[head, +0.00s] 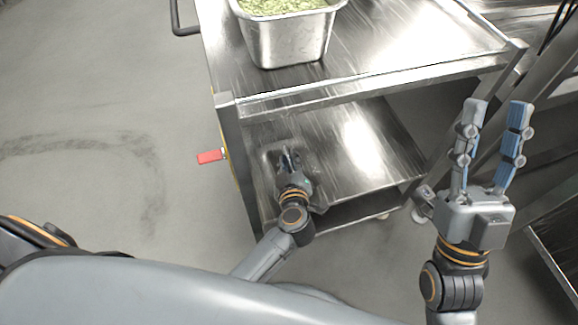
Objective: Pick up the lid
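A shiny metal rectangular piece that looks like the lid (271,158) lies on the lower shelf of the steel cart, near its left end. My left gripper (287,157) reaches in over it, fingers at its middle, and covers much of it. The fingers are small and dark here, so I cannot tell whether they are open or closed on the lid. My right gripper (496,106) is raised at the right, its two fingers apart and empty, away from the lid.
The cart's upper shelf (400,45) overhangs the lower shelf (375,160). A deep metal pan (287,42) of pale green food stands on the upper shelf.

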